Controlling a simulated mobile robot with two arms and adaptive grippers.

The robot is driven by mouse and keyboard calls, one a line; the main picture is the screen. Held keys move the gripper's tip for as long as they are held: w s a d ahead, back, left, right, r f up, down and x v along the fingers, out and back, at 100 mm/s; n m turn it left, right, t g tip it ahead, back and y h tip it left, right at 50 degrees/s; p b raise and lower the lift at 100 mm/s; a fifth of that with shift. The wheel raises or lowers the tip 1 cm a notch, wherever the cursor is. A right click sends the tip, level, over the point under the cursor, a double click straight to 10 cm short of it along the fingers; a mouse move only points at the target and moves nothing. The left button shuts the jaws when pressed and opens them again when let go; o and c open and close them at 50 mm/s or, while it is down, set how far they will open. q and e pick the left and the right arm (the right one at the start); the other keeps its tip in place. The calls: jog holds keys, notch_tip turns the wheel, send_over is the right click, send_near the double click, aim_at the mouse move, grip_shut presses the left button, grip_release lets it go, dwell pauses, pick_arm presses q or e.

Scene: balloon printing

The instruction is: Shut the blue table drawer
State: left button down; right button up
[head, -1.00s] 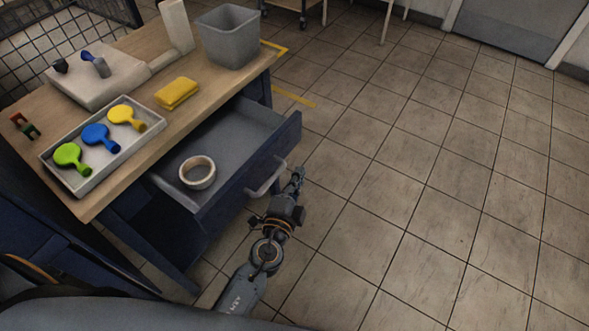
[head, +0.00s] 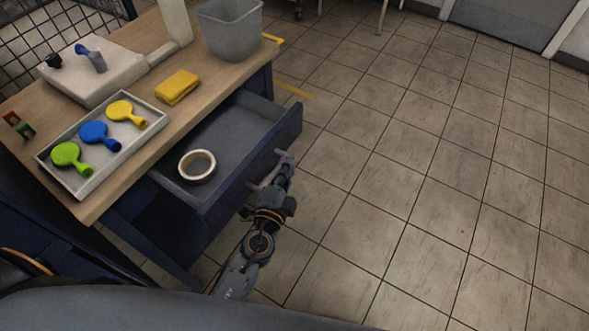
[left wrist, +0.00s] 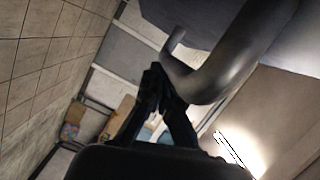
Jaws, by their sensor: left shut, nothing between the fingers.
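The blue table drawer (head: 247,163) is pulled out from under the wooden tabletop, with a roll of tape (head: 197,167) lying inside it. My left gripper (head: 287,167) is shut and empty at the drawer's front, right by the bar handle (head: 262,180). In the left wrist view the shut fingers (left wrist: 157,85) are close beside the curved handle (left wrist: 205,75); I cannot tell whether they touch it. The gripper covers part of the handle in the head view. My right gripper is not in view.
On the tabletop (head: 150,62) are a tray (head: 82,190) with green, blue and yellow balloon-shaped pieces, a yellow cloth-like block (head: 177,87), a grey bin (head: 230,27) and a white device (head: 93,78). The tiled floor (head: 420,200) to the right is clear.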

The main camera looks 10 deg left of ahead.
aim_at(227, 144)
pick_arm(q)
jog(key=w+a, duration=0.2)
jog(key=a, duration=0.4)
jog(key=w+a+b, duration=0.1)
jog(key=w+a, duration=0.1)
jog(key=a, duration=0.4)
jog(key=w+a, duration=0.2)
jog(key=a, duration=0.5)
jog(key=shift+w, duration=0.4)
jog(key=shift+w+a+r, duration=0.1)
jog(key=shift+a, duration=0.1)
jog(key=shift+a, duration=0.1)
jog(key=shift+r, duration=0.1)
